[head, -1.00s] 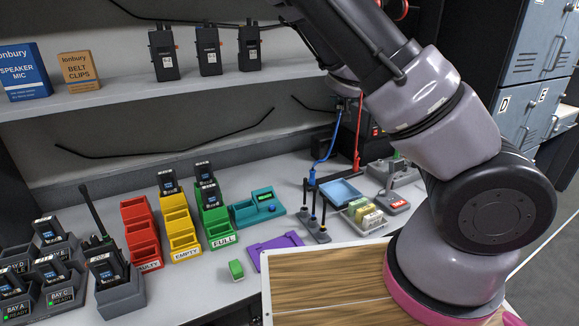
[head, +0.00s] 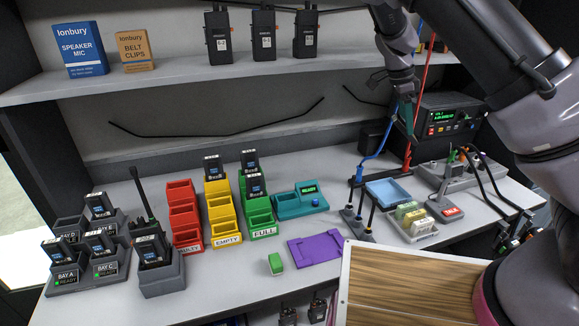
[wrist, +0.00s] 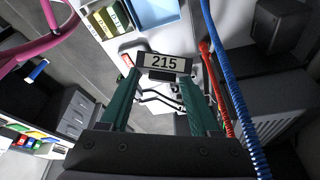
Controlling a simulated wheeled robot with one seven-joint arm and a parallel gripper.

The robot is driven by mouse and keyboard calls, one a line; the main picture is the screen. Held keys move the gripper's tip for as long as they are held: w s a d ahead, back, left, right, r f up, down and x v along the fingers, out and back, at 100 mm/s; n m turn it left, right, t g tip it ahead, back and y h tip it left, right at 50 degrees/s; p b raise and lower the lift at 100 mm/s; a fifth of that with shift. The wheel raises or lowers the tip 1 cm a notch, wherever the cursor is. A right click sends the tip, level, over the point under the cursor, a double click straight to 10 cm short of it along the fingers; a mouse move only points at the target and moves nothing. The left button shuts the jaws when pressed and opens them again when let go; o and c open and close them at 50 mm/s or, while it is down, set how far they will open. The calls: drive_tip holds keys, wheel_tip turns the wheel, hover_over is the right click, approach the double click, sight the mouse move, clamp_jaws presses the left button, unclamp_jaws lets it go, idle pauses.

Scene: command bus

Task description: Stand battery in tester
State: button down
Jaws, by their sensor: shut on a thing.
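My gripper (head: 404,112) is high over the back right of the counter, in front of the wall. In the wrist view its two green fingers (wrist: 165,76) are shut on a battery (wrist: 165,62), a small block with a white "215" label facing the camera. In the head view the held battery is too small and hidden to make out. The teal tester (head: 291,204), with a lit green display and a blue knob, stands on the counter right of the green FULL rack, left of and below my gripper. It looks empty.
The green FULL rack (head: 262,229) and yellow EMPTY rack (head: 224,223) stand left of the tester; a red rack (head: 183,218) is further left. A purple plate (head: 315,248) lies in front. Blue and red cables (head: 420,70) hang by my gripper. A shelf edge (head: 180,83) is above.

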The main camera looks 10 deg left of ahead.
drive_tip(key=s+a+f+m+t+y, duration=0.1)
drive_tip(key=s+a+f+m+y, duration=0.25)
drive_tip(key=a, duration=0.65)
drive_tip(key=s+a+f+m+t+y, duration=0.1)
drive_tip(key=s+a+f+m+t, duration=0.15)
drive_tip(key=s+a+m, duration=0.55)
drive_tip(key=s+a+f+m+t+y, duration=0.15)
drive_tip(key=s+a+f, duration=0.3)
drive_tip(key=a, duration=0.85)
drive_tip(key=shift+n+g+y, duration=0.3)
drive_tip(key=shift+y, duration=0.1)
drive_tip(key=shift+s+d+f, duration=0.1)
drive_tip(key=shift+f, duration=1.75)
drive_tip(key=shift+d+f, duration=0.1)
drive_tip(key=shift+f, duration=1.75)
drive_tip(key=shift+f, duration=0.1)
drive_tip(key=shift+c, duration=0.2)
unclamp_jaws()
drive_tip(key=v, duration=1)
drive_tip(key=shift+s+r, duration=0.15)
drive_tip(key=shift+r, duration=0.15)
